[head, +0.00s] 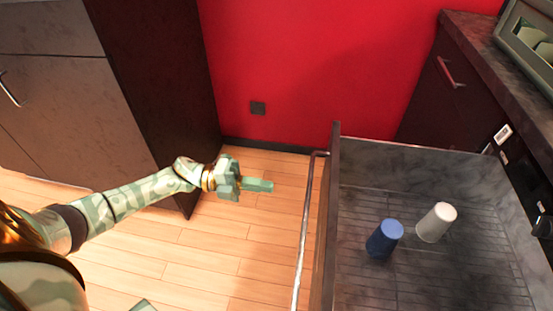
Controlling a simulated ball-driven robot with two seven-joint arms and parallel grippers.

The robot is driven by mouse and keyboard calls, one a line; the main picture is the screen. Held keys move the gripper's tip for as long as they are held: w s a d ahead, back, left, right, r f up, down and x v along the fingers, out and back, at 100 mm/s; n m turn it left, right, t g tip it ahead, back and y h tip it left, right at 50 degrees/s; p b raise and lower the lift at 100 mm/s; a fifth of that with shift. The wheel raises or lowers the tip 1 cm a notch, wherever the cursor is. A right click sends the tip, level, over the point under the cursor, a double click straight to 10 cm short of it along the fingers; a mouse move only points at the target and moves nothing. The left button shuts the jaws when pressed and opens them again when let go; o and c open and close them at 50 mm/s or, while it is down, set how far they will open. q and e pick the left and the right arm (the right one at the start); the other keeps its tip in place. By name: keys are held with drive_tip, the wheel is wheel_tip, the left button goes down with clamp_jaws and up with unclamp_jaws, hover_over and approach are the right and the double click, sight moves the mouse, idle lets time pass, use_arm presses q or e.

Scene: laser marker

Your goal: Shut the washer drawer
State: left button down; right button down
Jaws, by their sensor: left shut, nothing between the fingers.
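The washer drawer (333,190) is pulled out at the right of the head view, a dark grey rack with a dark front panel. A metal bar handle (305,225) runs along the outer left side of that panel. Inside, a blue cup (384,239) and a white cup (436,222) stand upside down on the rack floor. My left gripper (260,185) is shut and empty, pointing right. In the picture it is a short gap left of the handle and does not touch it.
A dark wooden cabinet (70,100) stands at the left, with its corner near my left arm. A red wall (300,65) closes the back. A dark counter (490,50) is at the upper right. Bare wooden floor (220,250) lies between my left arm and the drawer.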

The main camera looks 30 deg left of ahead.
sight(326, 195)
use_arm(q)
drive_tip(key=b+x, duration=0.1)
drive_tip(key=x, duration=1)
drive_tip(key=shift+f, duration=0.1)
drive_tip(key=shift+w+d, duration=0.2)
drive_tip(key=shift+d, duration=0.25)
use_arm(e)
drive_tip(key=shift+w+d+f, duration=0.3)
drive_tip(key=shift+d+f, duration=0.1)
drive_tip(key=shift+f, duration=0.05)
